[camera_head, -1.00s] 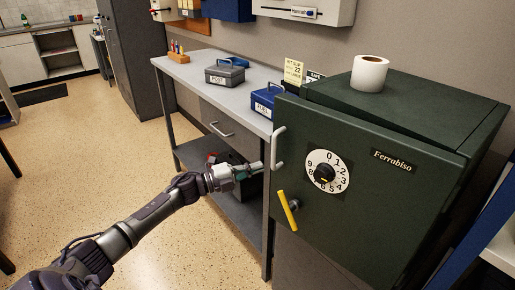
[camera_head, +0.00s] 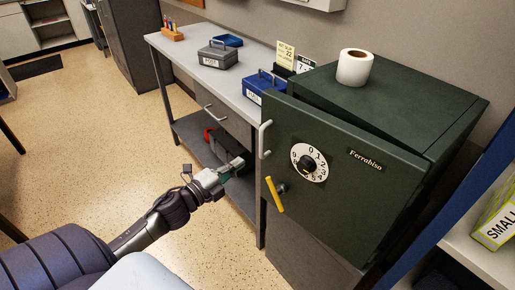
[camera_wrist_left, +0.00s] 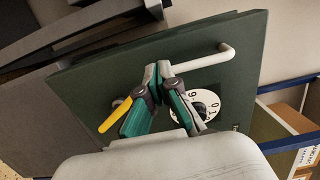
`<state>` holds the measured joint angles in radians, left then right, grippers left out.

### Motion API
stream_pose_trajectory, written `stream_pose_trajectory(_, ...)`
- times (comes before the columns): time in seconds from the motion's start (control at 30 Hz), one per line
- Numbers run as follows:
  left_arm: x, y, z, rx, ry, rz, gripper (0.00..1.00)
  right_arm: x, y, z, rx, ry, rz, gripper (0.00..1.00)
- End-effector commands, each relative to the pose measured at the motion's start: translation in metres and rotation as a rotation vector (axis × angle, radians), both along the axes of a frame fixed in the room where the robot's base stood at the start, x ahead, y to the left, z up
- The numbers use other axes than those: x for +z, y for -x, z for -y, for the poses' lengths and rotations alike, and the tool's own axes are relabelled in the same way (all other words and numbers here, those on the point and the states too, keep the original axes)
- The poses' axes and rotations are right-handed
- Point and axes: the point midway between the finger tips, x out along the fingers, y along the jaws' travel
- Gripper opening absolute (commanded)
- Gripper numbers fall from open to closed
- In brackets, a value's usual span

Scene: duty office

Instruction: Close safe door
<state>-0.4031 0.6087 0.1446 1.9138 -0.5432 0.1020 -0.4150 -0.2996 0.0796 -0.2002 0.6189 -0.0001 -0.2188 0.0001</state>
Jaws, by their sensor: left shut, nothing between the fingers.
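The dark green safe (camera_head: 440,95) stands at the right of the head view. Its door (camera_head: 345,190) carries a numbered dial (camera_head: 309,163), a pale bar handle (camera_head: 265,139) and a yellow lever (camera_head: 274,195). The door stands slightly ajar, with a gap along its top and left edge. My left gripper (camera_head: 238,163) is shut and empty, left of the bar handle and apart from it in the head view. In the left wrist view its fingers (camera_wrist_left: 162,72) overlap the door front near the bar handle (camera_wrist_left: 205,60); contact cannot be told. My right gripper is not in view.
A paper roll (camera_head: 355,67) stands on the safe. A grey table (camera_head: 190,70) to the left bears a grey cash box (camera_head: 218,55) and a blue one (camera_head: 258,86). Shelving (camera_head: 470,250) stands close at the right. The floor (camera_head: 110,130) at left is open.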

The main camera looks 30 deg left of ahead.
Motion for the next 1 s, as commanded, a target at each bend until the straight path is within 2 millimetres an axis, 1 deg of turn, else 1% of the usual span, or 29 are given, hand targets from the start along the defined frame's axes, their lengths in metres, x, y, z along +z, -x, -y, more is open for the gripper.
stream_pose_trajectory(0.03,0.003,-0.012,0.002,0.001,0.001,0.004,0.00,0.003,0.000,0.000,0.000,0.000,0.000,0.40)
stream_pose_trajectory(0.2,0.003,-0.046,0.008,0.000,0.001,0.003,0.00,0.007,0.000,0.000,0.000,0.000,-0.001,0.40)
stream_pose_trajectory(0.3,0.002,-0.062,0.010,0.001,0.000,0.002,0.00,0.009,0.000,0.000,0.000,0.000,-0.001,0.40)
stream_pose_trajectory(0.4,0.001,-0.073,0.013,0.001,0.001,0.001,0.00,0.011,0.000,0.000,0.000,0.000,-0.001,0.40)
stream_pose_trajectory(0.6,0.000,-0.084,0.015,0.000,0.001,0.000,0.00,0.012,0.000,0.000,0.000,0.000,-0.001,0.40)
stream_pose_trajectory(0.9,0.000,-0.084,0.015,-0.001,0.001,-0.001,0.00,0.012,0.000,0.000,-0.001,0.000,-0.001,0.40)
stream_pose_trajectory(1.0,-0.001,-0.089,0.016,-0.013,0.001,0.000,0.00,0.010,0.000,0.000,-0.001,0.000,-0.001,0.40)
